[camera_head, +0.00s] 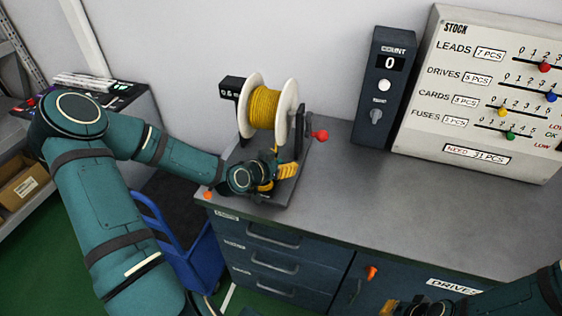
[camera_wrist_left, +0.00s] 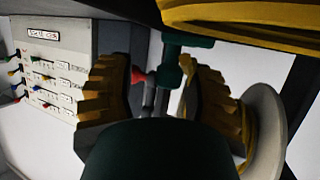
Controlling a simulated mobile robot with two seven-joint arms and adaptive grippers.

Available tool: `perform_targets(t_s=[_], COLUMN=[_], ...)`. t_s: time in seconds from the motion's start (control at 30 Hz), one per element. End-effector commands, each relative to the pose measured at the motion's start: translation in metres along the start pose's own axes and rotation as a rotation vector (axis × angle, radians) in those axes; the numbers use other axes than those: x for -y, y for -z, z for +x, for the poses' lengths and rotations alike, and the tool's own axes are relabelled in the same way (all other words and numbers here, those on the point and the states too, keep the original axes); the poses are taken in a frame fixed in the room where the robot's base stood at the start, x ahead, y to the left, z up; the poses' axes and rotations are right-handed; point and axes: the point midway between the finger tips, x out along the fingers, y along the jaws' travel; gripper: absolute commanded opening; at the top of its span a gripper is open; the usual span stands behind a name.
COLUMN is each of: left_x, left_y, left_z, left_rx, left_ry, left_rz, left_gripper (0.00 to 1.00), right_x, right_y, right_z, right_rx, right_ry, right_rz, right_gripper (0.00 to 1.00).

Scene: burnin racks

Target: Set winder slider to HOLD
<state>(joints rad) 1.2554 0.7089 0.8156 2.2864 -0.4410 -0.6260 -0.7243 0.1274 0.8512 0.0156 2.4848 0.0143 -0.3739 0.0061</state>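The winder (camera_head: 297,158) stands on the left end of the grey bench and carries a white-flanged spool of yellow wire (camera_head: 265,107). A red knob (camera_head: 320,135) sticks out on its right; it also shows in the left wrist view (camera_wrist_left: 138,75). My left gripper (camera_head: 279,178) is low in front of the spool, over the winder's base. In the left wrist view its yellow fingers (camera_wrist_left: 162,92) are apart, with a dark green T-shaped part (camera_wrist_left: 186,62) beyond and between them. I cannot tell whether they touch it. The slider's HOLD marking is not readable. My right gripper (camera_head: 390,308) is partly cut off at the bottom.
A dark COUNT box (camera_head: 383,90) reading 0 and a STOCK board (camera_head: 490,90) with coloured sliders stand at the back right. The middle of the bench top (camera_head: 400,200) is clear. Drawers (camera_head: 275,262) are below, with a blue cart (camera_head: 190,250) at left.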

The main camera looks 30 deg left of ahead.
Motion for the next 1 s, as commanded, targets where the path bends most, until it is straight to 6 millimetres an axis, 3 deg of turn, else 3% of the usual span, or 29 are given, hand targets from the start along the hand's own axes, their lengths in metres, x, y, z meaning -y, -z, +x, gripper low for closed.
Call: perform_targets(t_s=[0.27,0.7,1.0], left_x=[0.003,0.002,0.0], left_y=[0.0,-0.001,0.0], left_z=[-0.009,-0.09,-0.117], left_rx=[0.001,0.003,0.001], left_ry=[0.006,0.006,0.001], left_rz=[0.0,0.003,0.002], left_gripper=[0.52,0.52,0.52], right_x=[0.0,0.0,0.0], right_y=[0.0,0.0,0.0], right_z=[0.0,0.0,0.0], right_rx=[0.0,0.0,0.0], right_ry=[0.0,0.0,0.0], right_rz=[0.0,0.0,0.0], right_gripper=[0.0,0.0,0.0])
